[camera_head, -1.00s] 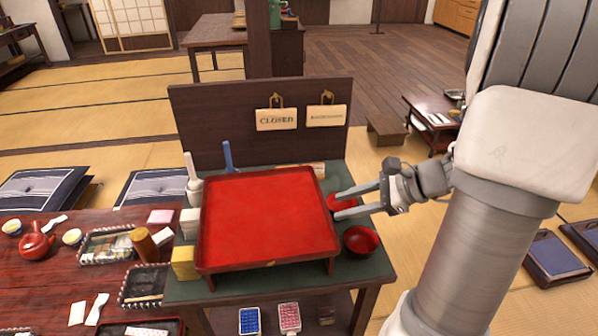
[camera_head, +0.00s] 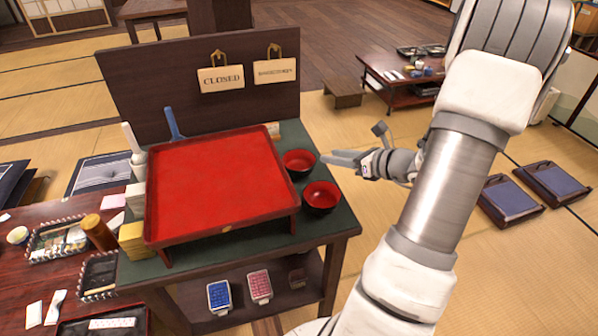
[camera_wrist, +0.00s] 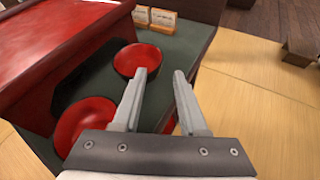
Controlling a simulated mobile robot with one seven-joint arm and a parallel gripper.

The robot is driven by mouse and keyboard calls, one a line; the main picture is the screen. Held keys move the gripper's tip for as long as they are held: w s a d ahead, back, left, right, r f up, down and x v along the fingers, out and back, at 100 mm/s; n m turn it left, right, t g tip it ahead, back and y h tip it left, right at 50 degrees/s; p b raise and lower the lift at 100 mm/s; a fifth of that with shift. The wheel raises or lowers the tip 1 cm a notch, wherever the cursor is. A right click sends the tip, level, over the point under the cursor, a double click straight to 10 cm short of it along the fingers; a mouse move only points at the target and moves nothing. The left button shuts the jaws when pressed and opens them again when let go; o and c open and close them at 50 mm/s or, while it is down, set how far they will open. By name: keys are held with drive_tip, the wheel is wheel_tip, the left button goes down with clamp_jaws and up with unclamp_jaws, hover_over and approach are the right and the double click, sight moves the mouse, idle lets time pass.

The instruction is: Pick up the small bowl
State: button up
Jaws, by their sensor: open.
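Two small red bowls with dark outsides stand on the green top of the stand, to the right of the red tray. The far bowl (camera_head: 299,162) also shows in the wrist view (camera_wrist: 140,60), just beyond my left fingertip. The near bowl (camera_head: 321,197) shows in the wrist view (camera_wrist: 84,122) at lower left, partly hidden by my gripper's base. My gripper (camera_head: 326,157) is open and empty, its fingers pointing left toward the far bowl. In the wrist view its fingertips (camera_wrist: 163,75) are apart with nothing between them.
The red tray (camera_head: 220,185) fills most of the green stand top (camera_head: 312,233). A dark upright panel (camera_head: 130,72) with hanging signs stands behind it. Small cards (camera_wrist: 155,18) stand behind the far bowl. Open tatami floor (camera_head: 335,120) lies right of the stand.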

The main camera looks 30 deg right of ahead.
sight(314, 156)
drive_tip(key=x, duration=0.3)
drive_tip(key=b+x, duration=0.1)
drive_tip(key=x, duration=0.1)
drive_tip(key=b+x, duration=0.1)
drive_tip(key=x, duration=0.1)
drive_tip(key=shift+w+a+f, duration=0.1)
drive_tip(key=shift+w+f, duration=0.1)
drive_tip(key=shift+f, duration=0.15)
drive_tip(key=shift+w, duration=0.35)
clamp_jaws()
